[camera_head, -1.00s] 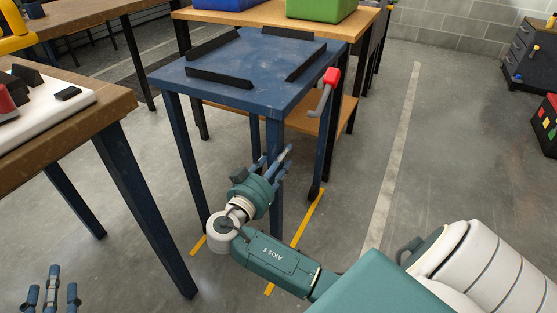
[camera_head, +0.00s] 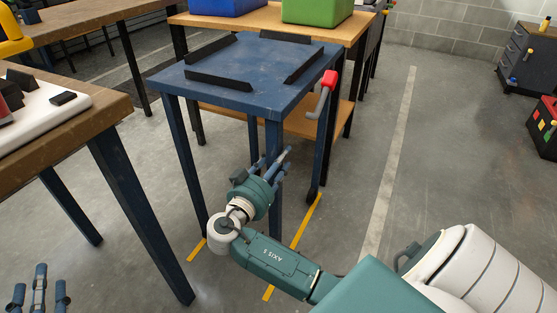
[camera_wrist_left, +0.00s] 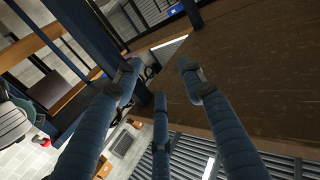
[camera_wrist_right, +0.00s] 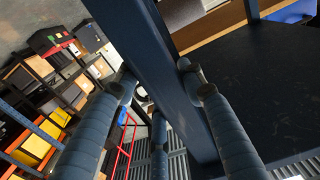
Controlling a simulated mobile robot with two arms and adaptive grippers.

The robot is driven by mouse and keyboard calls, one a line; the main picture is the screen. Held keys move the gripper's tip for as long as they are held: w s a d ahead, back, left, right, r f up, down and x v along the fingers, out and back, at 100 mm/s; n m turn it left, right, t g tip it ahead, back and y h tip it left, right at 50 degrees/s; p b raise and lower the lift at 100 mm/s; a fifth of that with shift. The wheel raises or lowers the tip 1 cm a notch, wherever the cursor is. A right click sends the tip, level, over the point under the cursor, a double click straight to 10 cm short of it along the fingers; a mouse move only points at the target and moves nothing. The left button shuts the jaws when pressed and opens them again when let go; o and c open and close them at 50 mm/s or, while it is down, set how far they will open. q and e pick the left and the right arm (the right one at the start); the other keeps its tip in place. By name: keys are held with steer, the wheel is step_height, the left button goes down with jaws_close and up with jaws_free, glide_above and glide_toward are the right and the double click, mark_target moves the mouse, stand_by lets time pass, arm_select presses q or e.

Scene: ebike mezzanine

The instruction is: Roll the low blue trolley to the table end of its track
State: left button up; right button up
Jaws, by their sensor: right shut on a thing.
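The low blue trolley (camera_head: 246,73) stands in the middle of the head view, with black raised strips around its top. A red-ended grey handle (camera_head: 328,82) is at its right side. My right gripper (camera_head: 270,163) is shut on the trolley's near right leg (camera_head: 274,140); the leg (camera_wrist_right: 160,60) runs between the fingers in the right wrist view. Yellow floor lines (camera_head: 296,240) run beside the trolley's legs; its near feet are partly hidden by my arm. My left gripper (camera_head: 40,284) is open and empty at the lower left, below the brown table; its fingers (camera_wrist_left: 160,90) are spread in the left wrist view.
A wooden-topped bench (camera_head: 262,20) with a blue bin (camera_head: 222,4) and a green bin (camera_head: 318,8) stands right behind the trolley. A brown table (camera_head: 110,105) with a white board (camera_head: 50,112) is at the left. The floor (camera_head: 460,150) at the right is clear.

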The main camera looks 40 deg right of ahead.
arm_select(q)
steer(key=shift+s+d+r+t+h+b, duration=0.15)
steer(key=shift+r+t, duration=0.3)
steer(key=shift+r, duration=0.5)
steer(key=shift+d+r+t+h+b, duration=0.1)
steer(key=shift+r+t+h+b, duration=0.25)
steer(key=shift+r, duration=0.55)
arm_select(e)
steer(key=shift+x, duration=0.8)
arm_select(q)
steer(key=shift+r, duration=0.1)
arm_select(e)
steer(key=o, duration=1.2)
steer(key=shift+a, duration=0.1)
